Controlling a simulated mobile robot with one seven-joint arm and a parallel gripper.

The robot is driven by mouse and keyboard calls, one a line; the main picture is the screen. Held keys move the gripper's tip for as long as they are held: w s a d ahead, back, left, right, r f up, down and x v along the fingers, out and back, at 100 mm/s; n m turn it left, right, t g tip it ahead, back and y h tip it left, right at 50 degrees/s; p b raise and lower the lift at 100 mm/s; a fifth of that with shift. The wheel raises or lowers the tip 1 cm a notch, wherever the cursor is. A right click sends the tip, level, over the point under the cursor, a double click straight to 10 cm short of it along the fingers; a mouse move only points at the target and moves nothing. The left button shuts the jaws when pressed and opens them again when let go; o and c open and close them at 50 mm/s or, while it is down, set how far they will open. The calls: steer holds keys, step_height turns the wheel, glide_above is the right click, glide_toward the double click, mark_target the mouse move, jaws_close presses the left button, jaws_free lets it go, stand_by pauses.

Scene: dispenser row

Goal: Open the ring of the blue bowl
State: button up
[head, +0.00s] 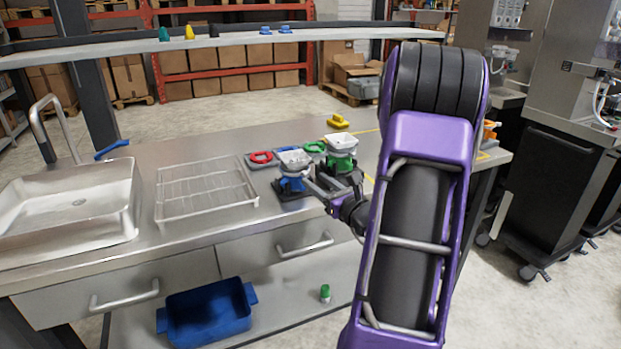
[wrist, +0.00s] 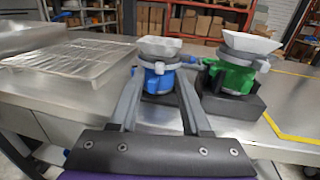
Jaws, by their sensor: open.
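The blue bowl (head: 291,183) stands upright on a dark base on the steel counter, with a pale grey faceted top. In the wrist view the blue bowl (wrist: 159,80) has a light grey ring (wrist: 160,63) around it below the top. The ring looks closed, but its fastening cannot be made out. My gripper (wrist: 159,90) is open, its two grey fingers reaching toward the blue body, one at each side. I cannot tell whether they touch it. In the head view my gripper (head: 312,184) is just right of the blue bowl.
A similar green bowl (wrist: 236,77) stands close on the right on a dark block. A red ring-shaped piece (head: 260,157) and a yellow piece (head: 337,121) lie behind. A wire rack (head: 205,188) and a sink (head: 70,205) are left. Yellow tape marks the counter at right.

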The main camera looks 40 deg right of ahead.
mark_target(307, 174)
steer(key=shift+w+d, duration=0.1)
steer(key=shift+w, duration=1.6)
jaws_close()
